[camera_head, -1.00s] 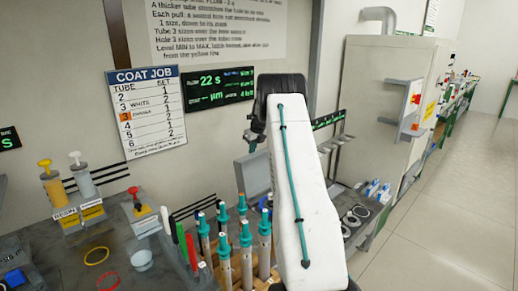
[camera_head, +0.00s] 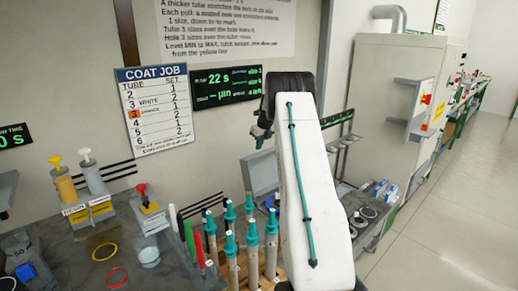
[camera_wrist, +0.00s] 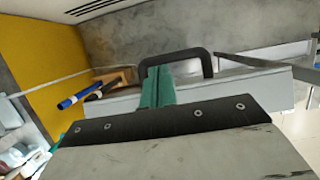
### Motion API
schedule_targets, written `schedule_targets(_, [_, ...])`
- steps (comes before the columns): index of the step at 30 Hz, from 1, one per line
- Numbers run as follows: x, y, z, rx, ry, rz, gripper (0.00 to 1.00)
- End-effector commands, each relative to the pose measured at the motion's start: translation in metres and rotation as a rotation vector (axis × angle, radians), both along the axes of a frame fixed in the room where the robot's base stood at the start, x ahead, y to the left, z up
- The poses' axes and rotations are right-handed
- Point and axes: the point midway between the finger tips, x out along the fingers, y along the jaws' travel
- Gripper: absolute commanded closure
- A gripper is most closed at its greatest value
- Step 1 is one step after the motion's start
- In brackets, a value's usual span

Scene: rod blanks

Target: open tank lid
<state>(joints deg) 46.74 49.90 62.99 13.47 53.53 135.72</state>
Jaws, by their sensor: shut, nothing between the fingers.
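In the wrist view a black U-shaped handle (camera_wrist: 208,64) stands on a long pale grey piece (camera_wrist: 272,88), which looks like the tank lid. My gripper's teal fingers (camera_wrist: 157,76) are shut and empty, in front of the handle's left part and overlapping it in the picture. I cannot tell whether they touch it. In the head view a grey panel (camera_head: 260,172) leans upright behind the row of teal-topped rods; I cannot tell whether it is the lid. My arm covers much of the area to its right, and the fingers are hidden there.
Teal-topped rods (camera_head: 231,245) stand in a wooden rack left of my arm. Yellow and grey plungers (camera_head: 65,182), a red-topped device (camera_head: 145,198) and coloured rings (camera_head: 104,251) are on the bench. A large pale cabinet (camera_head: 390,95) stands right, with open floor beyond.

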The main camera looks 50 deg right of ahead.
Motion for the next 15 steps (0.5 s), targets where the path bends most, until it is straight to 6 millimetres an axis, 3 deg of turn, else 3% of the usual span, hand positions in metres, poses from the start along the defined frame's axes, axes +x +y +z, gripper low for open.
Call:
schedule_targets(3, [-0.002, 0.003, 0.027, -0.003, -0.003, 0.003, 1.0])
schedule_targets(9, [0.022, 0.002, 0.069, -0.003, -0.003, 0.007, 1.0])
schedule_targets(15, [0.037, 0.001, 0.098, -0.001, -0.001, 0.007, 1.0])
